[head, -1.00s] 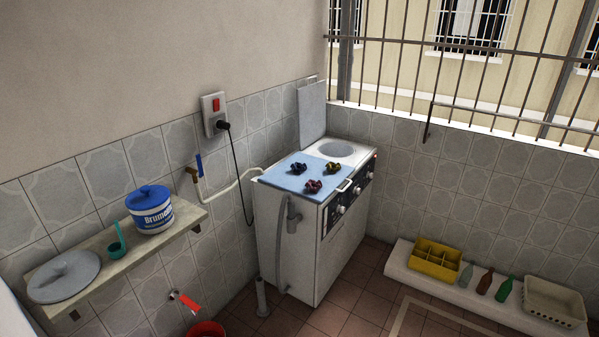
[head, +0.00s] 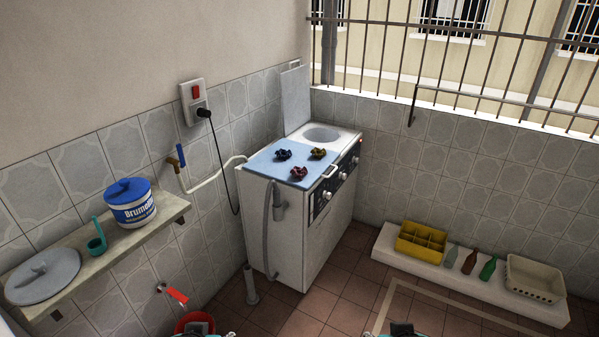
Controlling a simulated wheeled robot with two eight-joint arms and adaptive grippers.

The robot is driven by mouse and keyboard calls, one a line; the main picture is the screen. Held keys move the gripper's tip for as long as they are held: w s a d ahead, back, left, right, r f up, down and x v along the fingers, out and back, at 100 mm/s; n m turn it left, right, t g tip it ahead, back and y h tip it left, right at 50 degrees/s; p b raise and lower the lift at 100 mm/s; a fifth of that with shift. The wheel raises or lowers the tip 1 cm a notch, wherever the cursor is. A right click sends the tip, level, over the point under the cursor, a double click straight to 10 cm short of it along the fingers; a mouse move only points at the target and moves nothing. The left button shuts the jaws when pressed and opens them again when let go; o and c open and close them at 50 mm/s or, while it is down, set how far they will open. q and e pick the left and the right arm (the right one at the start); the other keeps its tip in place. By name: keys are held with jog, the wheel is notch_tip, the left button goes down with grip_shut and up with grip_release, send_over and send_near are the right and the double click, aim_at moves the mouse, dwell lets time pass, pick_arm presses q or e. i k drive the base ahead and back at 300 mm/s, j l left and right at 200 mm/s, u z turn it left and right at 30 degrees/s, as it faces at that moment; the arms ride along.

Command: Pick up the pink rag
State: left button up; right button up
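The pink rag (head: 299,173) is a small crumpled dark-pink bundle near the front edge of a light blue board or cloth (head: 262,167) on top of the white washing machine (head: 272,220). A dark blue rag (head: 283,155) and a yellow rag (head: 318,152) lie behind it, apart from it. My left gripper (head: 216,334) and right gripper (head: 402,329) only just show at the bottom edge, far below and in front of the rags. Their fingers are too cut off to tell whether they are open or shut.
A stone shelf (head: 78,257) at left holds a blue-lidded bucket (head: 132,208), a teal ladle (head: 97,240) and a grey lid (head: 42,277). A red bucket (head: 194,322) stands below. A low ledge (head: 400,262) at right holds a yellow crate (head: 421,240), bottles and a basket (head: 535,278).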

aim_at(298, 171)
jog(key=i+l+u, duration=0.3)
jog(key=i+l, duration=0.45)
jog(key=i, duration=0.15)
jog(key=i+l+u, duration=0.3)
jog(key=i+l, duration=0.55)
jog(key=l, duration=0.1)
